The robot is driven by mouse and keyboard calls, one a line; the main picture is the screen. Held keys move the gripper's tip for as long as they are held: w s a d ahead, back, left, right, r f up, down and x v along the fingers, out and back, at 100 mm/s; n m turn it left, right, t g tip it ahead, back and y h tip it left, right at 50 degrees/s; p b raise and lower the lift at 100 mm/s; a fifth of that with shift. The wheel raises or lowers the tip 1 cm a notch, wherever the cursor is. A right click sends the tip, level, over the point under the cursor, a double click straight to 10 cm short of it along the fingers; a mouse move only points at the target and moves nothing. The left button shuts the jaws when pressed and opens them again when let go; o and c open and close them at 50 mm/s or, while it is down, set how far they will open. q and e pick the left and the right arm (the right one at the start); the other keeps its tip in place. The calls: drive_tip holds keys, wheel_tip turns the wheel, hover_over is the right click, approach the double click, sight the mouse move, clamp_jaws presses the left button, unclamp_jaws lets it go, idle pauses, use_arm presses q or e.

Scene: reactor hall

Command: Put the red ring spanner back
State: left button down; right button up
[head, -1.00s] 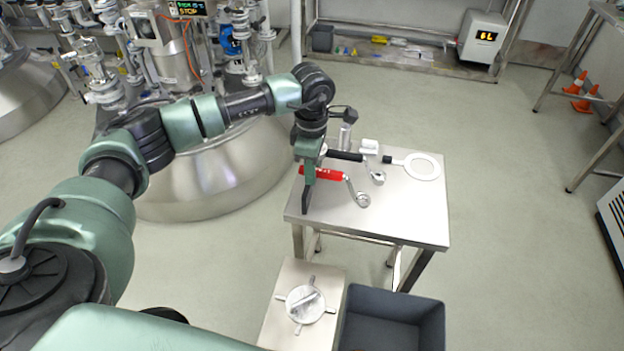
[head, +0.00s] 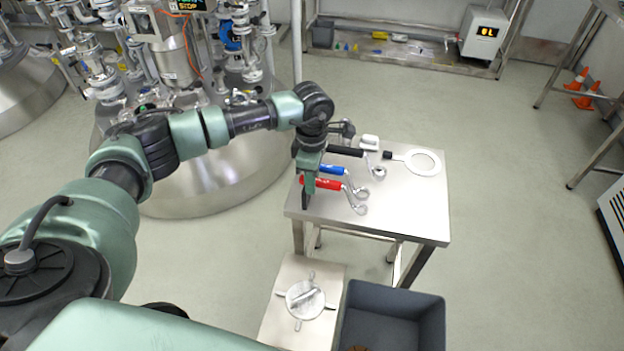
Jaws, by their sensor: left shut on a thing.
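The red ring spanner (head: 322,184) has a red handle and a bent steel shank with a ring end pointing right and toward me. My left gripper (head: 307,189) points down at the left side of the small steel table (head: 405,215) and is shut on the red handle near its left end. I cannot tell whether the spanner touches the tabletop. A blue-handled ring spanner (head: 331,169) lies just behind it, and a black-handled one (head: 346,151) farther back. The left ends of these handles are partly hidden by my gripper. My right gripper is out of view.
In front stand a steel box with a cross-shaped knob (head: 305,298) and a grey bin (head: 393,297). A large steel vessel (head: 215,185) is left. The table's right front is clear.

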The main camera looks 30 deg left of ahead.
use_arm(q)
drive_tip(key=c, duration=1.3)
unclamp_jaws()
drive_tip(key=shift+r+p, duration=0.55)
wheel_tip(320, 180, up, 12)
drive_tip(key=b, duration=0.2)
drive_tip(key=shift+r+b, duration=0.15)
drive_tip(key=shift+b, duration=0.15)
